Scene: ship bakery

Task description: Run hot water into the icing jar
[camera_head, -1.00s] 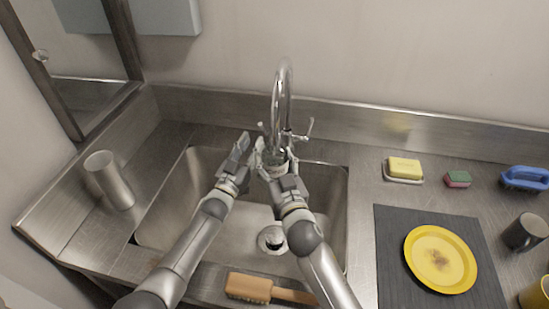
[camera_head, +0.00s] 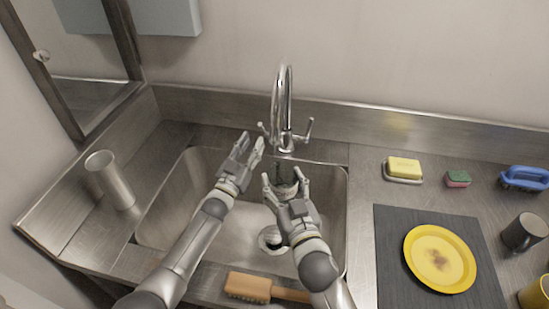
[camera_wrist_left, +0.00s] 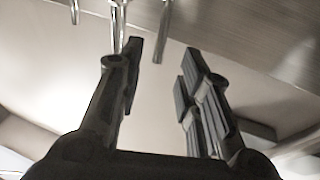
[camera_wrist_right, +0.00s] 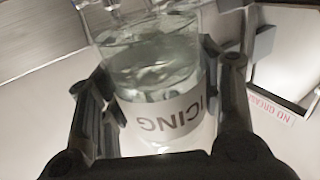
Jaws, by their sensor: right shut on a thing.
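The icing jar (camera_wrist_right: 160,115) is clear glass with a white ICING label, which shows upside down in the right wrist view. Clear liquid shows inside it. My right gripper (camera_head: 285,184) is shut around the jar, holding it over the sink in front of the tap; fingers partly hide it in the head view. The chrome tap (camera_head: 282,100) has a curved spout and a lever on each side; no stream is visible from it. My left gripper (camera_head: 250,146) is open and empty, left of the tap and apart from its left lever. Its open fingers also show in the left wrist view (camera_wrist_left: 160,65).
The steel sink (camera_head: 165,215) lies below both grippers. A wooden brush (camera_head: 250,287) lies at its front edge, and a metal cup (camera_head: 110,180) stands left. Right of it are a soap dish (camera_head: 403,169), a sponge (camera_head: 458,178) and a yellow plate (camera_head: 440,259) on a dark mat (camera_head: 392,240).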

